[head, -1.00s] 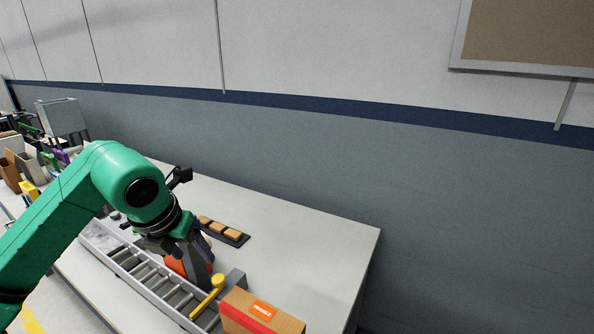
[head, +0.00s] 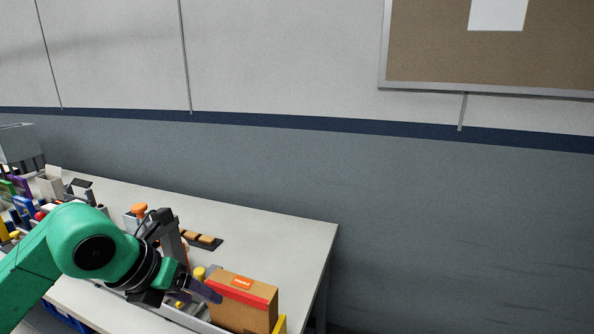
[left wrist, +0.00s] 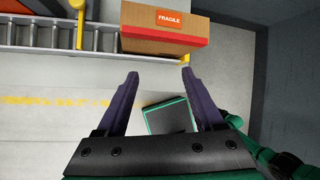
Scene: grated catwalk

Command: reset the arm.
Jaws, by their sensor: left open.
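My left arm comes in from the left in the head view, and its gripper (head: 198,293) is in front of a cardboard box with a red band (head: 243,300). In the left wrist view the two dark fingers (left wrist: 160,78) are spread apart with nothing between them. The box, with an orange "FRAGILE" label, also shows there (left wrist: 165,32), beyond the fingertips. Below the fingers lies the floor, with part of my base in sight. My right gripper is not in view.
A pale table (head: 285,235) runs along the grey wall. A dark tray with brown blocks (head: 219,243) lies on it. A grey roller rack (left wrist: 35,38) runs beside the box. Several items crowd the table's left end. The table's far right part is bare.

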